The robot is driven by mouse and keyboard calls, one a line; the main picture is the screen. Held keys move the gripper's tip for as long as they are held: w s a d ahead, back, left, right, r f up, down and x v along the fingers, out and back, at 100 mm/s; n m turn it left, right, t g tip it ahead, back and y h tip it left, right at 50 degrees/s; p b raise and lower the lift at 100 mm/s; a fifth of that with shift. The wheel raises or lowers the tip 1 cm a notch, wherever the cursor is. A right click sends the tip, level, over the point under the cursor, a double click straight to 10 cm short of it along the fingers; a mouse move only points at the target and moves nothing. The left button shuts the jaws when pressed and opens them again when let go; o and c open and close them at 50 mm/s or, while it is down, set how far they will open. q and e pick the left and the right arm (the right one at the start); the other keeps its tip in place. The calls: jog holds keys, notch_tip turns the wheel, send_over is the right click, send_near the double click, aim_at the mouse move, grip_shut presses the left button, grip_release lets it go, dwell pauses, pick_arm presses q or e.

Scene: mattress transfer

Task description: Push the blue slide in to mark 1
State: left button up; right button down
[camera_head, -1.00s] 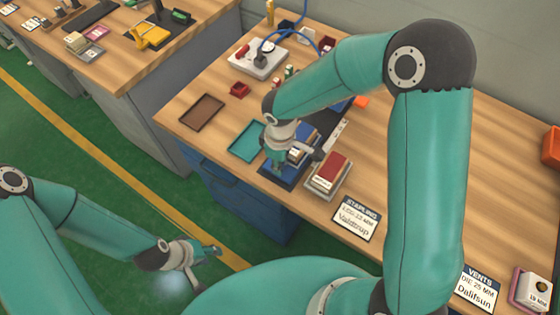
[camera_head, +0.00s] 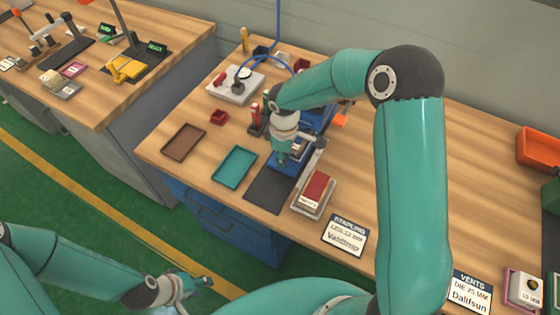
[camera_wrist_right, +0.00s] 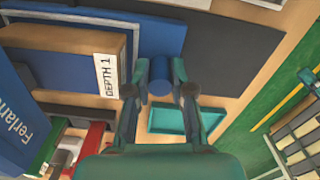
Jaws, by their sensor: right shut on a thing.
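My right gripper (camera_head: 282,160) is over the workbench, and in the right wrist view its fingers (camera_wrist_right: 160,85) are shut on a blue round knob (camera_wrist_right: 160,70). The blue slide (camera_wrist_right: 225,50) is a flat plate behind the knob. A white label reading "DEPTH 1" (camera_wrist_right: 108,76) is on the end of a wood-coloured block beside the slide. In the head view the arm hides much of the slide, and a dark mat (camera_head: 267,192) lies bare in front. My left gripper (camera_head: 178,286) hangs low over the floor, away from the bench; its jaws are unclear.
A teal tray (camera_head: 234,168) and a brown tray (camera_head: 183,142) lie left of the dark mat. A red-topped stack (camera_head: 316,190) stands close on its right. A "Ferlan…" blue panel (camera_wrist_right: 18,120) is near the right wrist.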

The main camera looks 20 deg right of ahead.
jog(key=c, duration=1.3)
grip_release()
jog(key=shift+r, duration=0.1)
notch_tip(320, 180, up, 12)
jog(key=shift+f, duration=0.1)
jog(key=shift+f, duration=0.1)
